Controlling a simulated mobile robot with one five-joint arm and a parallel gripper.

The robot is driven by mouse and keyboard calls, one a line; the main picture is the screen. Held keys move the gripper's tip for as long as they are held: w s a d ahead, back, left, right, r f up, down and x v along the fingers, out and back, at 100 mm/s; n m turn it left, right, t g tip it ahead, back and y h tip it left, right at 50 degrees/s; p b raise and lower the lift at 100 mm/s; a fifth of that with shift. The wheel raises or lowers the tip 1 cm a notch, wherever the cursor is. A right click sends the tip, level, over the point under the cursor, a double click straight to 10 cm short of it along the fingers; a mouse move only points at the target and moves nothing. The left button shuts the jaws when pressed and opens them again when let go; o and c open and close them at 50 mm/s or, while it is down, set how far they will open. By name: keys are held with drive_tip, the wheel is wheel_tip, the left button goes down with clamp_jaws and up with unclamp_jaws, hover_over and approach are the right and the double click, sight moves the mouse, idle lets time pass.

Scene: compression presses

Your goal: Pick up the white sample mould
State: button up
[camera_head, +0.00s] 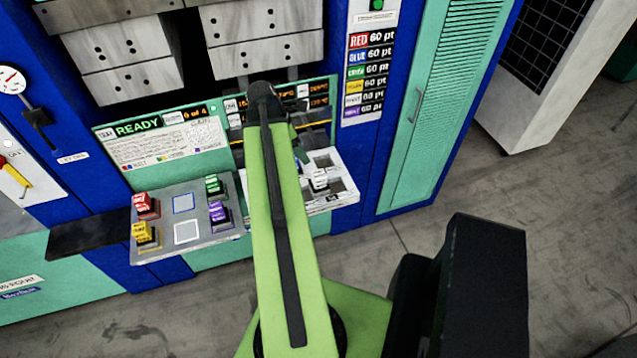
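A small block with a white label and dark sides, which looks like the white sample mould (319,181), sits in the white tray (345,199) to the right of my arm. My green arm reaches up the middle of the view and covers the tray's left part. A small dark and green part of my arm's end (299,149) shows just above and left of the mould. The fingers are mostly hidden behind the arm, so I cannot see whether they are open or whether they touch the mould.
A grey tray (184,258) on the left holds red (146,204), yellow (145,235), green (214,186) and purple (219,214) moulds, with empty blue-outlined and white-outlined squares. Grey press blocks (262,30) overhang behind. A dark shelf (88,238) juts out left.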

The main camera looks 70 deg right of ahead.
sight(318, 175)
drive_tip(key=b+x, duration=0.5)
drive_tip(key=x, duration=0.1)
drive_tip(key=b+x, duration=0.5)
drive_tip(key=b, duration=0.1)
drive_tip(key=b+x, duration=0.5)
drive_tip(key=x, duration=0.1)
drive_tip(key=shift+w+f, duration=0.15)
drive_tip(key=shift+f, duration=0.25)
drive_tip(key=shift+r, duration=0.15)
drive_tip(key=shift+c, duration=0.5)
clamp_jaws()
